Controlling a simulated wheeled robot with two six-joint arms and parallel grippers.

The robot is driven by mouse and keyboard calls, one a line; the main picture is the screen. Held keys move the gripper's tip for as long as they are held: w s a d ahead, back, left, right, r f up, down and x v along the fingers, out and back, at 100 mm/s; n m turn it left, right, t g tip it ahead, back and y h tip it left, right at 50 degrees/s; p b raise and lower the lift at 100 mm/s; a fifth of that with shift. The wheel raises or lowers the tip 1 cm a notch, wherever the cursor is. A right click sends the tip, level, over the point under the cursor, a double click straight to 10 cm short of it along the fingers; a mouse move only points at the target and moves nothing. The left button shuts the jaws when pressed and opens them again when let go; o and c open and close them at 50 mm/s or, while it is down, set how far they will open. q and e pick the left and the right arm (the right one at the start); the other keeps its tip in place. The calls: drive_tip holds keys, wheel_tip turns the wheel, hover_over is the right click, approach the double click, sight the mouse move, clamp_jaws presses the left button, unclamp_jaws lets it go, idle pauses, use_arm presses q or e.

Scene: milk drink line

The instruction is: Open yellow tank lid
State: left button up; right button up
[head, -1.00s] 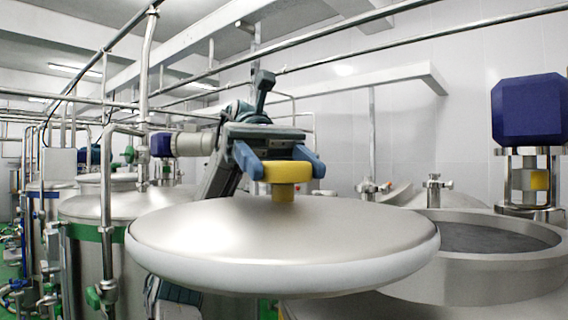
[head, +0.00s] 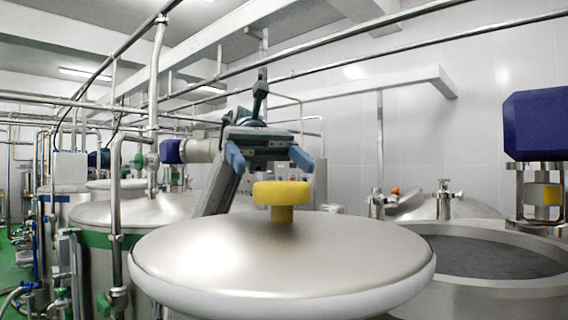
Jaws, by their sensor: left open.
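The tank lid (head: 230,255) is a wide, round steel disc with a pale rim, in the lower middle of the head view. A yellow knob (head: 282,193) stands up from its top. To the right is an open tank mouth (head: 490,252) with dark grey contents and a steel rim. The lid is to the left of this mouth and does not cover it. My left gripper (head: 272,163) is open and empty, just above and behind the knob, with its blue fingers spread. What is under the lid is hidden. My right gripper is not in view.
A blue motor (head: 537,124) on a steel stand is at the right by the open tank. Another closed steel tank (head: 130,207) is behind at the left, beside upright pipes (head: 115,205). Pipes run overhead. The wall side behind is open.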

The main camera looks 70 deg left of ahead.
use_arm(q)
drive_tip(key=v, duration=0.2)
drive_tip(key=shift+a+r+p, duration=0.1)
drive_tip(key=shift+a+p, duration=0.15)
drive_tip(key=shift+p, duration=0.1)
idle(0.4)
